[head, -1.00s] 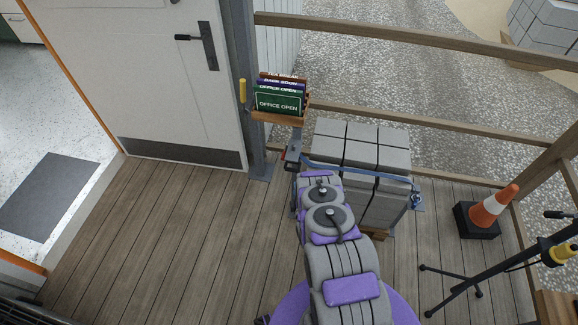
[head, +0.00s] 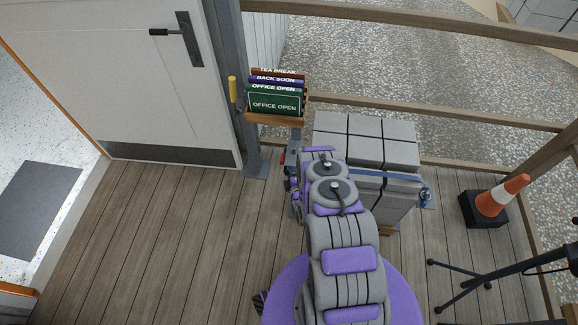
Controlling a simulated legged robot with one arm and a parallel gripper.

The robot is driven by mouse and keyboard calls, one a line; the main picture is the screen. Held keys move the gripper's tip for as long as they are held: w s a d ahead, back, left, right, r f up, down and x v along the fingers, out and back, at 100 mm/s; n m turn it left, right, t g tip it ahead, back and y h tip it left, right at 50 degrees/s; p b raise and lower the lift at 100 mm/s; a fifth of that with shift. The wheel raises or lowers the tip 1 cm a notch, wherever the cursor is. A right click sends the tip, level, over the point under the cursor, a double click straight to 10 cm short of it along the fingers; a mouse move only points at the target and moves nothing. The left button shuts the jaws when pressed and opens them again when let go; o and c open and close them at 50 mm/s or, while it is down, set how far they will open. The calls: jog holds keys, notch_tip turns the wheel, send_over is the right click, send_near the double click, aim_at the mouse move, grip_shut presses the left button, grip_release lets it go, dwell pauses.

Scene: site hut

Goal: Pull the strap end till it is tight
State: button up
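A blue strap (head: 385,177) runs across the front of a stack of grey blocks (head: 366,141). Its right end meets a metal fitting (head: 425,196) at the stack's right corner. Its left part passes behind my arm. My arm reaches forward over the deck to the left side of the stack. My gripper is hidden behind my own arm links, so its fingers and any hold on the strap end cannot be seen. The strap end itself is not clearly visible.
A sign rack (head: 275,118) stands on a post left of the blocks, beside a grey door (head: 120,80). Wooden rails (head: 430,111) bound the deck. Planks at left are clear.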

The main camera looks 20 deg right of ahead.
jog(key=shift+a, duration=0.2)
jog(key=shift+d, duration=0.1)
jog(key=c, duration=0.6)
jog(key=shift+s, duration=0.1)
grip_shut()
jog(key=shift+f, duration=0.1)
